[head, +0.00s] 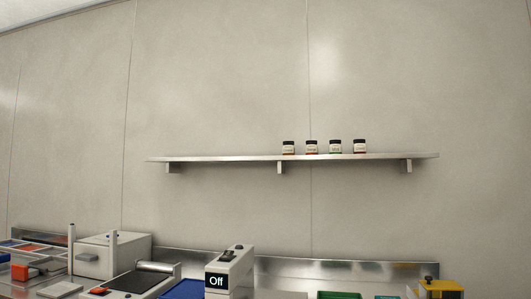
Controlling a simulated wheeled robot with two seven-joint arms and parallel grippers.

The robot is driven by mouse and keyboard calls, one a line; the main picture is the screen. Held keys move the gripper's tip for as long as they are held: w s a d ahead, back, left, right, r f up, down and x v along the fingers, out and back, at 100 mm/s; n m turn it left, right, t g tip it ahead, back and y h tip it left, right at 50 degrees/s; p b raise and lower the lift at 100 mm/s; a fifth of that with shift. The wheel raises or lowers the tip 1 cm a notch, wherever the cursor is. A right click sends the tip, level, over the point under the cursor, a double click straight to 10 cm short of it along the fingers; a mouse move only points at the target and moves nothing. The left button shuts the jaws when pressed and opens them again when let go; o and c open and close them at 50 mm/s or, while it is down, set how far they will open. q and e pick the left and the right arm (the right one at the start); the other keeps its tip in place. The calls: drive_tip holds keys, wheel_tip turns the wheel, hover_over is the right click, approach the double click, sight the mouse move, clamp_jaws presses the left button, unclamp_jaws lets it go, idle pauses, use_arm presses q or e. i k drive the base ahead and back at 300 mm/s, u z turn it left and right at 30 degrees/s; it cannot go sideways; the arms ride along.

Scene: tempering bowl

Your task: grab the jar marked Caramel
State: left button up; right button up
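Several small jars with dark lids stand upright in a row on a wall shelf (220,158). From left to right I see a first jar (288,148), a second jar (311,147), a third jar (335,147) and a fourth jar (359,146). Each has a pale label with a coloured band, but the lettering is too small to read, so I cannot tell which is marked Caramel. Neither of my grippers is in view.
Below the shelf, a counter holds a white device with an "Off" display (217,281), a grey box (112,256), a blue tray (183,290), a green bin (338,295) and a yellow item (442,288). The shelf's left half is empty.

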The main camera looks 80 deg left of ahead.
sight(288, 148)
drive_tip(key=u, duration=2.35)
